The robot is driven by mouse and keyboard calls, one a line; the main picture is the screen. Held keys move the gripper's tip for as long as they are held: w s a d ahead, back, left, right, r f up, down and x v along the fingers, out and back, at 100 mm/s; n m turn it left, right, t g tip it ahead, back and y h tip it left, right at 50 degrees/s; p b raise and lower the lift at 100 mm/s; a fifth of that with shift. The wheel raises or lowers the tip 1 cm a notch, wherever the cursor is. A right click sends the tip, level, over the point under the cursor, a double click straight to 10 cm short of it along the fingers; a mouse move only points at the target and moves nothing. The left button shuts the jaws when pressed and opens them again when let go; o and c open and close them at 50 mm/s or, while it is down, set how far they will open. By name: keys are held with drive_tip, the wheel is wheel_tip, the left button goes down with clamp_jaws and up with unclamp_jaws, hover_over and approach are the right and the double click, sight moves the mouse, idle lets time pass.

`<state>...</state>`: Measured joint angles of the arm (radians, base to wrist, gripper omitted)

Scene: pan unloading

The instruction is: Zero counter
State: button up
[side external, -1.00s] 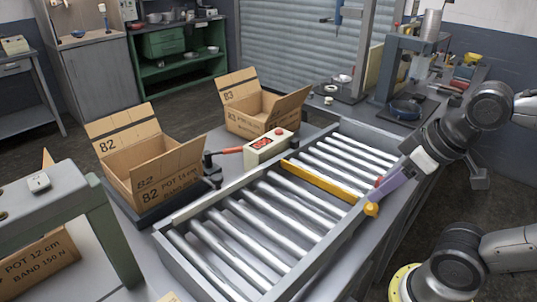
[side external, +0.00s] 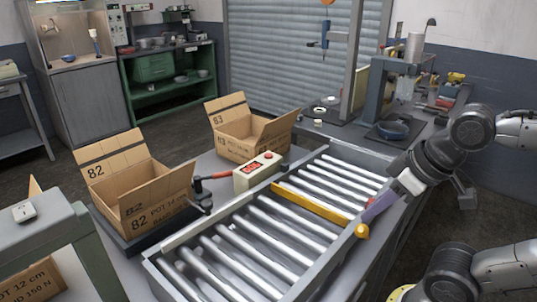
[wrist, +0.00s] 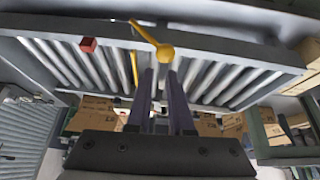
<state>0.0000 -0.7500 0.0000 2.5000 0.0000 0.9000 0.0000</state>
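The counter (side external: 256,173) is a beige box with a red display and a red button, at the far side of the roller conveyor (side external: 185,240). The display digits are too small to read. A yellow bar (side external: 312,203) crosses the rollers and ends in a round yellow knob (side external: 362,231) at the near rail. My gripper (side external: 368,216), with purple fingers, is at the near rail beside this knob, well away from the counter. In the wrist view the fingers (wrist: 159,72) stand apart with an empty gap, and the knob (wrist: 165,52) lies just beyond their tips.
An open carton marked 82 (side external: 140,200) and another open carton (side external: 245,135) stand beyond the conveyor. A red-handled tool (side external: 212,177) lies left of the counter. A small red block (wrist: 88,45) shows by the rail. The rollers look empty.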

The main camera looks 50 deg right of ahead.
clamp_jaws()
idle(1.4)
drive_tip(key=w+d+r+n+t+h, duration=0.1)
drive_tip(key=w+d+r+n+t, duration=0.1)
drive_tip(key=w+r, duration=0.65)
drive_tip(key=w+d+r+n+t+h, duration=0.1)
drive_tip(key=w+d+r+n+t, duration=0.2)
drive_tip(key=w, duration=1)
drive_tip(key=g, duration=0.2)
hover_over(272, 156)
wheel_tip(272, 156, down, 6)
drive_tip(key=shift+r+h, duration=0.15)
drive_tip(key=shift+h, duration=0.25)
drive_tip(key=shift+f, duration=4.4)
